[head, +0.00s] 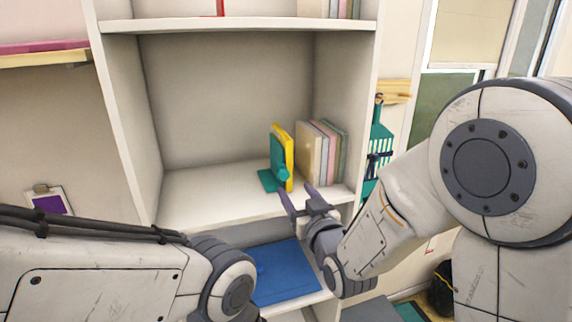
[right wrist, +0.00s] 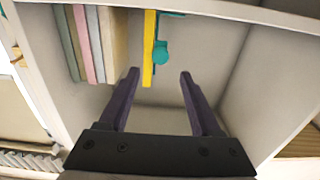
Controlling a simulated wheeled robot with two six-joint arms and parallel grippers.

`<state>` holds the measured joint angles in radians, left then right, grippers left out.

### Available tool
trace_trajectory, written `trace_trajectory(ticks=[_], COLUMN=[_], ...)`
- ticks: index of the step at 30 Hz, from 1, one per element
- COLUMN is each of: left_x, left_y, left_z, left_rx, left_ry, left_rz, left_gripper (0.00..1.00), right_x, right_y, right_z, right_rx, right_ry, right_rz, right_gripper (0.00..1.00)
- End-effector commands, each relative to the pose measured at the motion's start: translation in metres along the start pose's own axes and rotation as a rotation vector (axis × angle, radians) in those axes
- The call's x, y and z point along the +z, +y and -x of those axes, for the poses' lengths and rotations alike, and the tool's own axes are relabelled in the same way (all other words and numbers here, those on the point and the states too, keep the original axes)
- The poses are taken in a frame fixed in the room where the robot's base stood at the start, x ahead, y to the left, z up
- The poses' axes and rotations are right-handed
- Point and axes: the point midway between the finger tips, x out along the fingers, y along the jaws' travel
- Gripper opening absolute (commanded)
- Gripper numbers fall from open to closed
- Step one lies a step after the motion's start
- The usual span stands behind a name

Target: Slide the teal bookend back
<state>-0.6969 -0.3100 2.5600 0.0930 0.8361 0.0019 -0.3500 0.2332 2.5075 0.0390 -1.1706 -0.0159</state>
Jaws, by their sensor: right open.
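The teal bookend (head: 278,160) stands on the middle shelf with its flat foot (head: 267,181) to the left. It also shows in the right wrist view (right wrist: 161,52), upside down there. A yellow book (head: 289,155) stands upright against its right side, and its edge shows in the right wrist view (right wrist: 149,50). My right gripper (head: 298,196) is open and empty at the shelf's front edge, in front of the bookend. In the right wrist view its fingers (right wrist: 160,75) point toward the book and bookend, apart from them. My left gripper is not in view.
Several pale books (head: 318,152) stand right of the yellow book, with a gap between. The middle shelf (head: 205,190) is bare to the left of the bookend. A blue flat item (head: 285,275) lies on the shelf below. The cabinet's right wall (head: 366,100) is close.

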Motion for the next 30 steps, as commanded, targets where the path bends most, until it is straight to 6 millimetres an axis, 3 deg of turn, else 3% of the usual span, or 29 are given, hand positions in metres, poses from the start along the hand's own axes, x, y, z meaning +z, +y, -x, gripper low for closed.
trace_trajectory(ticks=[1, 6, 12, 25, 30], left_x=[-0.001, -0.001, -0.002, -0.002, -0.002], left_y=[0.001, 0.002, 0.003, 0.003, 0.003], left_z=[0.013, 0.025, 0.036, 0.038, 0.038], left_rx=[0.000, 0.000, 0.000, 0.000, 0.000], left_ry=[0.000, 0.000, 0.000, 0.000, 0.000], left_rz=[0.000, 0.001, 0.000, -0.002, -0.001], left_gripper=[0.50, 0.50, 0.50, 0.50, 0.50], right_x=[-0.004, -0.003, -0.002, 0.001, 0.000], right_y=[0.000, 0.000, 0.000, 0.000, 0.000], right_z=[-0.007, -0.043, -0.070, -0.080, -0.080], right_rx=[0.000, 0.000, 0.000, 0.000, 0.000], right_ry=[-0.005, -0.002, -0.001, 0.000, 0.000], right_rz=[0.000, 0.000, 0.000, -0.001, -0.001], right_gripper=[0.65, 0.65, 0.65, 0.65, 0.00])
